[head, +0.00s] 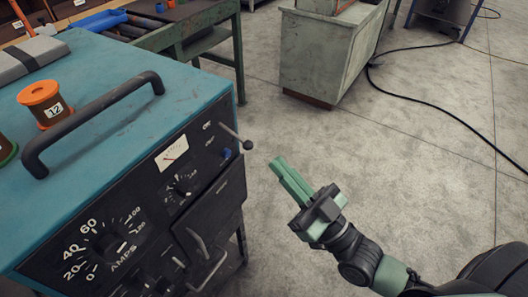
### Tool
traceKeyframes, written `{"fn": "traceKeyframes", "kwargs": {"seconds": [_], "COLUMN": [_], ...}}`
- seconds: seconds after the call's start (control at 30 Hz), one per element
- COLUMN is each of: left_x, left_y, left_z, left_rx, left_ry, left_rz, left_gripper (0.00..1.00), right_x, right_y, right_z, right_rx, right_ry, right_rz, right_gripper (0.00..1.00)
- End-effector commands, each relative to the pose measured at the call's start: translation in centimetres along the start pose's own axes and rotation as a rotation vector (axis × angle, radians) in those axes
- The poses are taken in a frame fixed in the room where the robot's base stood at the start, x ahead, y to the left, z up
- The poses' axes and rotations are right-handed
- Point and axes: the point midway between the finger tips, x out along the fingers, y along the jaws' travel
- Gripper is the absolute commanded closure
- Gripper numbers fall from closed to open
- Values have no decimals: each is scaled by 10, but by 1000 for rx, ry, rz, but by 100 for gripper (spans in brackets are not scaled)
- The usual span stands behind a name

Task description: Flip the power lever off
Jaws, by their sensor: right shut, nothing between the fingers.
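The power lever (235,136) is a thin metal rod with a dark ball knob at its end. It sticks out from the upper right of the black front panel (150,215) of a teal machine, and its knob points right and down. My right gripper (279,166) has green fingers, is shut and empty, and hangs over the floor a little right of and below the knob, apart from it in the picture. My left gripper is not in view.
The teal machine top (190,85) carries a black handle (90,120) and an orange spool (45,103). A green workbench (195,30) and a grey cabinet (325,50) stand behind. A black cable (425,103) lies on the floor, which is otherwise clear at right.

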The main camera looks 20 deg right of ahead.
Motion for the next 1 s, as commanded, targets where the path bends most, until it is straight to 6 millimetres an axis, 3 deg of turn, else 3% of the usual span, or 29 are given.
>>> {"fn": "traceKeyframes", "kwargs": {"seconds": [0.07, 0.33, 0.8, 1.0], "left_x": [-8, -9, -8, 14], "left_y": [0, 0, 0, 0], "left_z": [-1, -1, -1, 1], "left_rx": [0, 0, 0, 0], "left_ry": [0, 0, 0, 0], "left_rz": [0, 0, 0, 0], "left_gripper": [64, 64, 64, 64], "right_x": [19, 39, 42, 41], "right_y": [0, 0, 0, -1], "right_z": [-4, 24, 30, 43], "right_rx": [1, 0, 1, 6], "right_ry": [5, 0, 0, 45], "right_rz": [0, 0, 0, 8], "right_gripper": [100, 100, 100, 100]}}
